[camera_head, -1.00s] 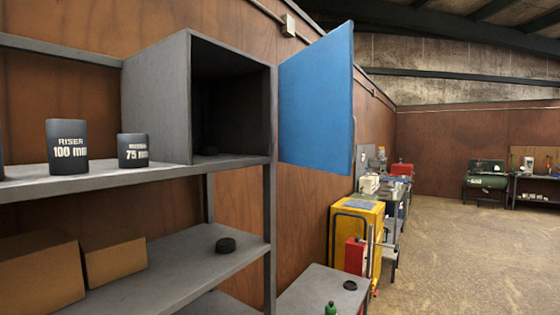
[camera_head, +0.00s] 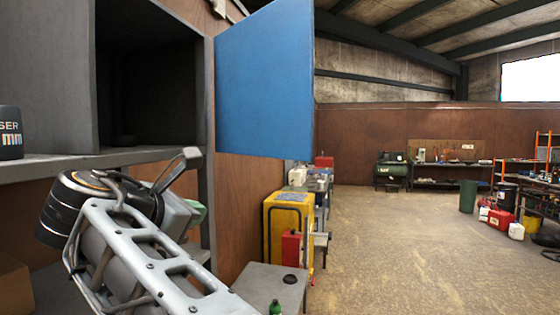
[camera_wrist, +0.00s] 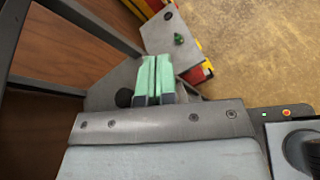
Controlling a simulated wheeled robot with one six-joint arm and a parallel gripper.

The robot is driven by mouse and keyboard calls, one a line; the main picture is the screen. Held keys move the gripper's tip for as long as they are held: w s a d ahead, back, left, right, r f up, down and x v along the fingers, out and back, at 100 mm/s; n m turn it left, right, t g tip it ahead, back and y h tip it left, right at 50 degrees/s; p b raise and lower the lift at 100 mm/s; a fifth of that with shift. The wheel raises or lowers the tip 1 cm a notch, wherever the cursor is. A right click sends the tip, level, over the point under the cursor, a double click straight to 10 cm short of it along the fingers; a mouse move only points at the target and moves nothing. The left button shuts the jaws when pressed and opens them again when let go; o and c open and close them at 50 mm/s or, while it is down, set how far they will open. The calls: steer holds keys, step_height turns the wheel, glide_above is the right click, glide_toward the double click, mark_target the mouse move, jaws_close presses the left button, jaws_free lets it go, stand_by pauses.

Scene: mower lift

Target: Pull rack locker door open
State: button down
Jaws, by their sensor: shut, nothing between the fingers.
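The rack locker (camera_head: 48,75) is a grey box on the rack's upper shelf, with a dark interior. Its blue door (camera_head: 265,80) stands wide open, swung out to the right of the opening. My gripper (camera_head: 197,212) is in front of the rack post, below the door and apart from it, mostly hidden behind my wrist. In the wrist view my gripper (camera_wrist: 155,62) shows two green fingers pressed together, with nothing between them. The door and its handle do not show in the wrist view.
A low grey table (camera_head: 268,284) with a green bottle (camera_head: 275,307) is ahead. A yellow cabinet (camera_head: 284,218) stands behind it.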

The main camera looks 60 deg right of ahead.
mark_target(290, 144)
steer(key=s+r+g+h, duration=0.3)
steer(key=s+r+g, duration=0.3)
steer(key=r, duration=0.5)
steer(key=shift+g, duration=0.3)
steer(key=x, duration=0.8)
steer(key=r+x, duration=0.1)
steer(key=x, duration=0.3)
steer(key=shift+s+d+r, duration=0.1)
steer(key=shift+s+d, duration=0.2)
steer(key=shift+s, duration=0.1)
steer(key=shift+p+x, duration=0.35)
steer(key=shift+x, duration=0.45)
steer(key=shift+d, duration=0.15)
